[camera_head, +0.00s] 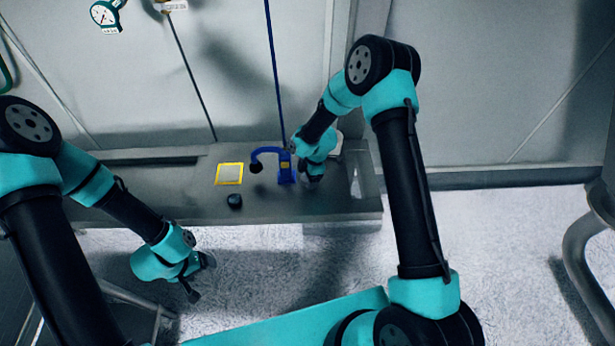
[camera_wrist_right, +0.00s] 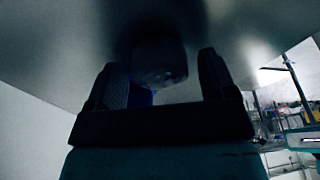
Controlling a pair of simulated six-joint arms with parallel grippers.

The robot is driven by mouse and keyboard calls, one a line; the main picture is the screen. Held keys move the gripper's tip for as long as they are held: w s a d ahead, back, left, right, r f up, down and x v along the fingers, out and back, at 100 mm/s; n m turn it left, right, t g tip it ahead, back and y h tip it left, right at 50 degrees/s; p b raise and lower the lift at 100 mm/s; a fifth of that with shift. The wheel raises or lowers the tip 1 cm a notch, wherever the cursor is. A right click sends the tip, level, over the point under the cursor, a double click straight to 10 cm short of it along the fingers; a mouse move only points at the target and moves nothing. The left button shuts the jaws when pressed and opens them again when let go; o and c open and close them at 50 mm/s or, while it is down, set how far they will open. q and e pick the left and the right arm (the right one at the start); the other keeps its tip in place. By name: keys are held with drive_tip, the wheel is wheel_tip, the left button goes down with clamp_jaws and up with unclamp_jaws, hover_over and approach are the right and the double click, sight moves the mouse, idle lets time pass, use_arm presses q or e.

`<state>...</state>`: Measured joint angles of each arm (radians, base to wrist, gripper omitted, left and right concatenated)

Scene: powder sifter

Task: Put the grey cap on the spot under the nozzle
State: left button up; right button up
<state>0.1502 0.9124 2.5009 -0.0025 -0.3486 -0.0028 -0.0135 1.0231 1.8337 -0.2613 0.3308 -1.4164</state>
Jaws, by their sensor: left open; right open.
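A small dark round piece, which looks like the grey cap (camera_head: 234,200), rests on the grey bench near its front edge. The blue stand (camera_head: 286,172) has a curved arm reaching left to a dark nozzle (camera_head: 256,167). The spot beneath the nozzle cannot be made out. My right gripper (camera_head: 314,180) is just right of the blue stand. In the right wrist view its fingers (camera_wrist_right: 162,88) are apart, with a dark rounded object (camera_wrist_right: 158,62) showing between or beyond them. My left gripper (camera_head: 198,278) is open and empty, in front of the bench and below left of the cap.
A yellow-framed square (camera_head: 229,174) lies on the bench behind the cap, left of the nozzle. A thin blue pole (camera_head: 274,70) rises behind the stand. A gauge (camera_head: 105,15) hangs on the back wall. The bench's front left is clear. A metal rail (camera_head: 580,255) stands far right.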

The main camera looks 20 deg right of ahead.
drive_tip(key=v, duration=1.2)
drive_tip(key=shift+o, duration=0.4)
